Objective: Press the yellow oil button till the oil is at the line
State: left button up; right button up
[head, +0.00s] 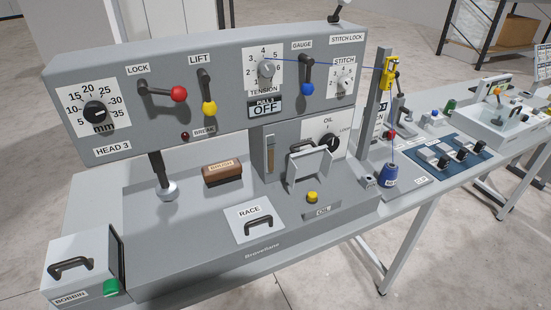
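The yellow oil button (312,197) stands up from a small grey block marked OIL, on the front right of the machine bed. A narrow upright oil gauge (270,154) is set in the grey housing behind it and to the left. The gauge is too small here to tell the oil level or its line clearly. An OIL panel with a black knob (329,142) is on the housing above, with an open grey flap (310,166) below it. Neither of my grippers shows in the head view.
A brown-topped BRUSH block (222,172) and a RACE plate with a handle (258,225) lie left of the button. A blue thread cone (388,176) stands to the right. The upper head panel with levers and dials overhangs the bed.

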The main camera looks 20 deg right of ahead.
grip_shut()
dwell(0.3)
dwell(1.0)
